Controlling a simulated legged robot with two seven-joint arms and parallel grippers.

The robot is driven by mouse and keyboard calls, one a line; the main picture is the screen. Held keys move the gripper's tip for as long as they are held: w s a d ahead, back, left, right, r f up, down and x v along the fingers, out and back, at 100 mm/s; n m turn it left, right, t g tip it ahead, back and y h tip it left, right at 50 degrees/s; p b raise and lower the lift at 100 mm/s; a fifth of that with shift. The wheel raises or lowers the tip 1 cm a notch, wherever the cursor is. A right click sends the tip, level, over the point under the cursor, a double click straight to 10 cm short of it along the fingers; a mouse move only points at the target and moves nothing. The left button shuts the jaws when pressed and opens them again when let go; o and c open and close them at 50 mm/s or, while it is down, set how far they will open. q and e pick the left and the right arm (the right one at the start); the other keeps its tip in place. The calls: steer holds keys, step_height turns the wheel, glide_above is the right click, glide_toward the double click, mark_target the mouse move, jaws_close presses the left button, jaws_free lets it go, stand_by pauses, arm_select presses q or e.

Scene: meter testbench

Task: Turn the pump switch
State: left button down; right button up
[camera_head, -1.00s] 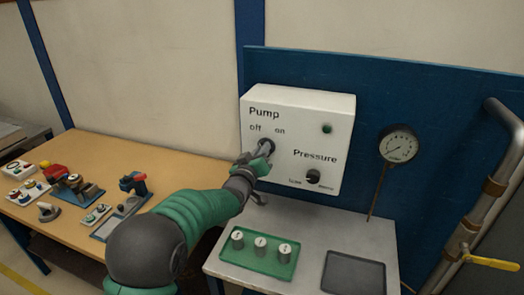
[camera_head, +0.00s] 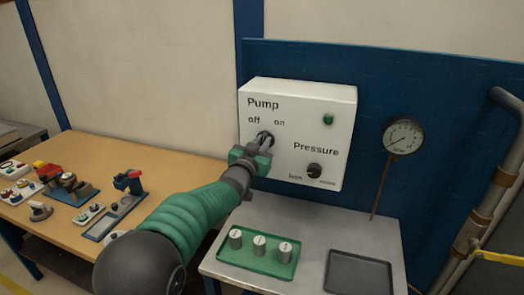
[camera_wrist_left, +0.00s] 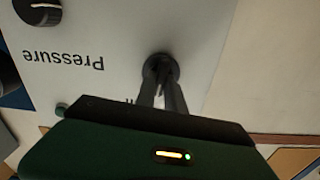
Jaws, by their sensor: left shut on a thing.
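The white control box (camera_head: 310,112) hangs on the blue panel, with the labels Pump, off and on at its upper left. The dark round pump switch (camera_head: 266,138) sits below the off and on labels. My left gripper (camera_head: 263,144) is shut on the switch, its fingers reaching in from below. In the left wrist view the fingertips (camera_wrist_left: 161,82) close on the dark switch (camera_wrist_left: 160,66), upside down in that picture. The fingers partly cover the switch, so its exact angle is hard to tell. My right gripper is not in view.
The pressure knob (camera_head: 314,171) and a green lamp (camera_head: 328,119) are on the same box. A gauge (camera_head: 403,136) stands to the right. A green tray (camera_head: 229,263) with weights and a dark tray (camera_head: 357,272) lie below. Pipes are at far right.

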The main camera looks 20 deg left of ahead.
arm_select(q)
steer(key=shift+d+f+m+b, duration=0.1)
steer(key=shift+m+b, duration=0.7)
steer(key=shift+m, duration=0.35)
steer(key=shift+d+f+m+b, duration=0.1)
steer(key=shift+m+b, duration=0.65)
steer(key=shift+m, duration=0.4)
steer(key=c, duration=1.4)
jaws_free()
steer(key=shift+r, duration=0.1)
steer(key=shift+c, duration=0.2)
steer(key=s+b, duration=0.1)
steer(key=s, duration=1.5)
steer(key=shift+s+a+b, duration=0.3)
steer(key=shift+s, duration=0.1)
